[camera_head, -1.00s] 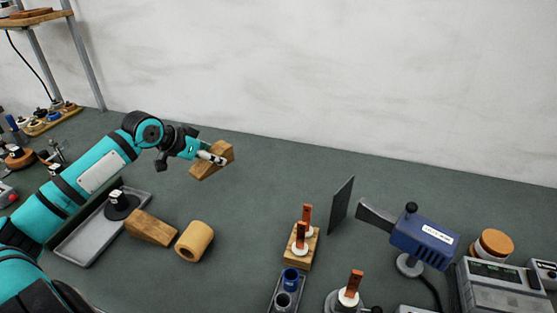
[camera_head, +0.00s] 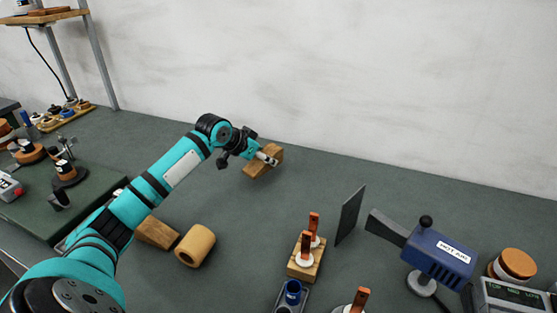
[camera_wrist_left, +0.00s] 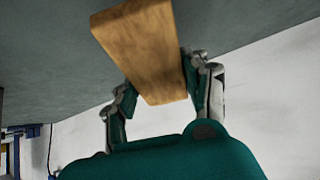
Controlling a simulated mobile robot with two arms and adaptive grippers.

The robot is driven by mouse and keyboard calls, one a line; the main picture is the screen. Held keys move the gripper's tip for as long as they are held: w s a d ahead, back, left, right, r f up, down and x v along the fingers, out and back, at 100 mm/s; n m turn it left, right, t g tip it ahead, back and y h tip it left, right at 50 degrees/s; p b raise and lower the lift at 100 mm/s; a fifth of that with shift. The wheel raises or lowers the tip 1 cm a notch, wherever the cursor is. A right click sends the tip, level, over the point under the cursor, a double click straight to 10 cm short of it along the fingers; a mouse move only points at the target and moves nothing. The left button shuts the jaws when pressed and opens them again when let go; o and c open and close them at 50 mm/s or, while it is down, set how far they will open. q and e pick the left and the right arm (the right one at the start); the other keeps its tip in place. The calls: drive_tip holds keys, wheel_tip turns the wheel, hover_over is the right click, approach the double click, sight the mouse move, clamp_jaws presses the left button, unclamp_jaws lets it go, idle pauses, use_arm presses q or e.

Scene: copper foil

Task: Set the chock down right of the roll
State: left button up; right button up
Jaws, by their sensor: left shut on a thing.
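The chock (camera_head: 257,168) is a brown wooden block held above the bench, to the right of the roll and farther back. My left gripper (camera_head: 268,158) is shut on it. In the left wrist view the chock (camera_wrist_left: 140,45) sits between the two fingers of the gripper (camera_wrist_left: 160,92). The roll (camera_head: 195,245) is a tan cylinder lying on the bench. A second wooden wedge (camera_head: 156,233) lies just left of the roll, partly hidden by my left arm. My right gripper is not in view.
Bare bench lies right of the roll. Beyond it stand a wooden block with white and copper pieces (camera_head: 306,262), an upright dark plate (camera_head: 349,215) and a blue hot-air tool (camera_head: 440,253). A green mat with tools (camera_head: 85,190) is at the left.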

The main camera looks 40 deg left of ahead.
sight(279, 163)
use_arm(q)
drive_tip(key=w, duration=0.1)
drive_tip(key=w+d, duration=0.1)
drive_tip(key=w, duration=0.1)
drive_tip(key=w+d, duration=0.1)
drive_tip(key=shift+w+f, duration=0.25)
drive_tip(key=shift+w, duration=0.1)
drive_tip(key=shift+f+p, duration=0.45)
drive_tip(key=shift+f, duration=1.3)
drive_tip(key=o, duration=1.2)
drive_tip(key=shift+f, duration=0.1)
drive_tip(key=shift+o, duration=0.2)
